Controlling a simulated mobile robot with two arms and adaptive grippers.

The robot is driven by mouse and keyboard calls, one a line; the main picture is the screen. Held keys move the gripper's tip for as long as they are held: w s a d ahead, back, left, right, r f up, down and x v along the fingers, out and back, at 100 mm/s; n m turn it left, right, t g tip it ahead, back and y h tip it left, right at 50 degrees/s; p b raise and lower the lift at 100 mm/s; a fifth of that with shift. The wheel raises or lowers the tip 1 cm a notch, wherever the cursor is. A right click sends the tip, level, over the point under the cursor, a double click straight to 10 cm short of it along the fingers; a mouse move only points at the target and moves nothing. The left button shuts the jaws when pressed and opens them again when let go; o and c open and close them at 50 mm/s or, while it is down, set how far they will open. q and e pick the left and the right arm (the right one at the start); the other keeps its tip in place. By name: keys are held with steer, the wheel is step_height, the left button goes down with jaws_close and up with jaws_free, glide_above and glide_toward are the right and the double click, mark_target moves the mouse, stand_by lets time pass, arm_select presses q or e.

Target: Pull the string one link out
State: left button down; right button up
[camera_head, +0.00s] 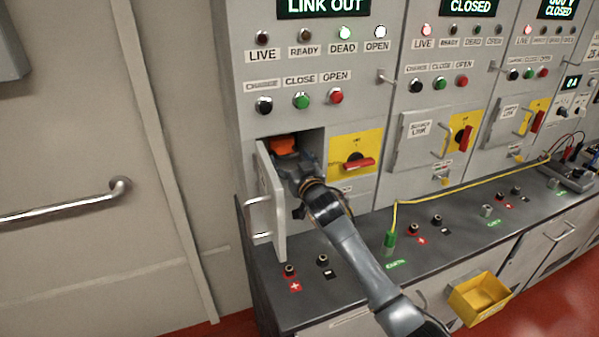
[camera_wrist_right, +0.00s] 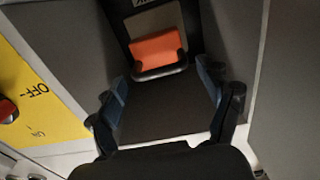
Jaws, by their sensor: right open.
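The string one link is an orange block (camera_wrist_right: 158,50) with a dark handle bar (camera_wrist_right: 162,72) at its front edge, inside an open compartment in the left cabinet; its orange top also shows in the head view (camera_head: 283,145). My right gripper (camera_wrist_right: 168,92) is open, its two fingers spread on either side in front of the link, apart from it. In the head view the right gripper (camera_head: 292,172) reaches into the compartment opening, its fingertips partly hidden. The sign above reads LINK OUT (camera_head: 323,7). My left gripper is not in view.
The compartment door (camera_head: 268,205) stands open at the left of my right arm. A yellow panel with a red rotary handle (camera_head: 358,162) is close on the right. Below, the dark counter (camera_head: 340,295) carries terminals, a green-ended yellow cable (camera_head: 390,240), and a yellow bin (camera_head: 480,297) hangs in front.

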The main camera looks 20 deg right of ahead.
steer(key=s, duration=1)
steer(key=shift+s+d, duration=0.2)
steer(key=shift+s, duration=0.05)
